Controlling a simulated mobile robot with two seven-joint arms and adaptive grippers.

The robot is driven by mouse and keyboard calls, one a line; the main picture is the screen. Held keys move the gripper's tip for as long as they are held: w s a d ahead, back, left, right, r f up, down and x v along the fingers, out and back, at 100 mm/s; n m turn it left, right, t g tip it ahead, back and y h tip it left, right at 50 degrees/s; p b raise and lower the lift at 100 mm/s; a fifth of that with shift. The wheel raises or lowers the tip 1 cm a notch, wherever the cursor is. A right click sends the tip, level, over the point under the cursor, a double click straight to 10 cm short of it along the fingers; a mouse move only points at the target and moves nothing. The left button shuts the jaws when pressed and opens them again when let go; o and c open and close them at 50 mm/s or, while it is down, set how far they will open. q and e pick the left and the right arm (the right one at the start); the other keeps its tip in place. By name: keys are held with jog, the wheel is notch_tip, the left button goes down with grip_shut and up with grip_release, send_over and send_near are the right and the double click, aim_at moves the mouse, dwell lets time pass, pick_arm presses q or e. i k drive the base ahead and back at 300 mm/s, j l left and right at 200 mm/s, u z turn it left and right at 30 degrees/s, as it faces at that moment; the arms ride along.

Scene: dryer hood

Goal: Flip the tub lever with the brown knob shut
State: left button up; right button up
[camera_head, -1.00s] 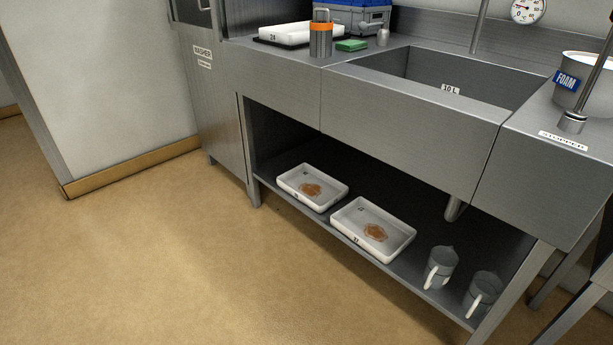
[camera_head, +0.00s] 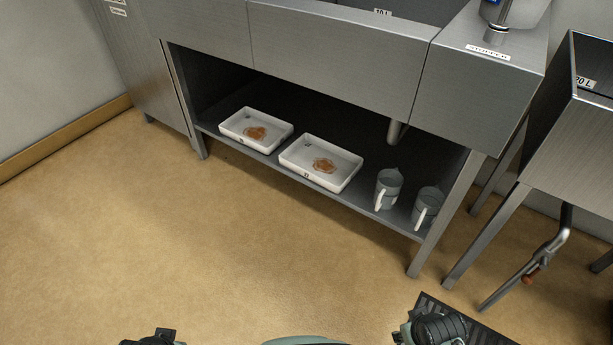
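The steel tub (camera_head: 575,150) stands on legs at the right edge, marked 20 L and cut off by the frame. A bent drain pipe (camera_head: 563,238) comes down under it. A small brown knob (camera_head: 528,279) sits at the lower end of this pipe, close to a tub leg. The lever's exact angle is too small to tell. Dark and pale green parts of my own body show along the bottom edge, but no gripper fingers can be made out. Both grippers are out of view, well away from the knob.
The steel sink bench (camera_head: 330,55) has a low shelf with two white trays (camera_head: 255,130) (camera_head: 322,163) and two grey jugs (camera_head: 388,188) (camera_head: 426,207). Bench and tub legs stand close together at right.

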aim_at(527, 278)
jog(key=k+z, duration=0.15)
jog(key=z, duration=1.65)
